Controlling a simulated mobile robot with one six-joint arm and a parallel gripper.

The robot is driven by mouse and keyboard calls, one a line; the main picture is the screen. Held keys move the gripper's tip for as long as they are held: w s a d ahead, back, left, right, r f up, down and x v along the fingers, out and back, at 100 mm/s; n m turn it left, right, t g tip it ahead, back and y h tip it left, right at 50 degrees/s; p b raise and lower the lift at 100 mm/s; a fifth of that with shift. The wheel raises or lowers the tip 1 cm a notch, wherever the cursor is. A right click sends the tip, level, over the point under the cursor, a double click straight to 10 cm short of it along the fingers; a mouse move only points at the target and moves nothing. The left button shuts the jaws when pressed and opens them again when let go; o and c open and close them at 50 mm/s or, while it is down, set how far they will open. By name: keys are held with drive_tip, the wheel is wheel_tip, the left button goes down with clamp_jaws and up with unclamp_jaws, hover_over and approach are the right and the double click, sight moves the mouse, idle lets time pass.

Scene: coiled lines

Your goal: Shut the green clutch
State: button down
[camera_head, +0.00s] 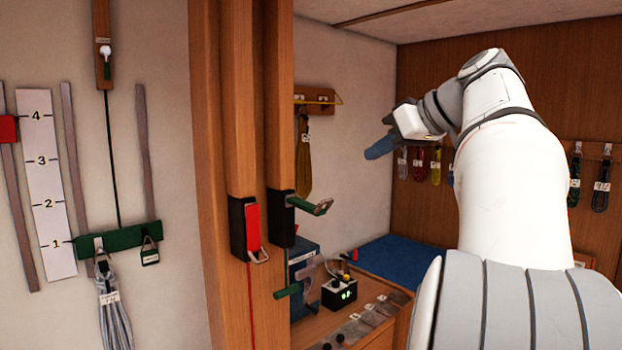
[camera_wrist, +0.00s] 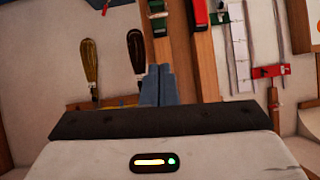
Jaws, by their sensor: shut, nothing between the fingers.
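The green clutch has a black body (camera_head: 281,222) on the right-hand wooden post. Its green lever (camera_head: 307,205) stands out from the body, swung away from the post. The red clutch (camera_head: 252,228) is beside it on the left, its lever flat against the body. My gripper (camera_head: 378,149) is up and to the right of the green lever, apart from it, with blue-grey fingers shut and empty. In the upside-down wrist view, the shut fingers (camera_wrist: 158,86) point toward the posts, and the green clutch (camera_wrist: 160,24) is near the top edge, partly cut off.
A bench with a small box with a lit display (camera_head: 339,293) and a blue mat (camera_head: 385,256) lies below. A brown coil (camera_head: 304,160) hangs on the wall behind the posts. A green bar (camera_head: 118,239) and number scale (camera_head: 46,185) are at left. Open air separates my gripper from the posts.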

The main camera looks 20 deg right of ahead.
drive_tip(key=shift+w+r, duration=0.1)
idle(0.3)
drive_tip(key=s+f+p+x, duration=0.1)
drive_tip(key=f+p+x, duration=0.1)
drive_tip(key=x, duration=1)
drive_tip(key=shift+f+p, duration=0.3)
drive_tip(key=shift+w+f, duration=0.1)
drive_tip(key=shift+f, duration=0.05)
drive_tip(key=b, duration=0.2)
drive_tip(key=shift+d+f+t+b, duration=0.1)
drive_tip(key=shift+f+t+b, duration=0.2)
drive_tip(key=shift+b, duration=0.05)
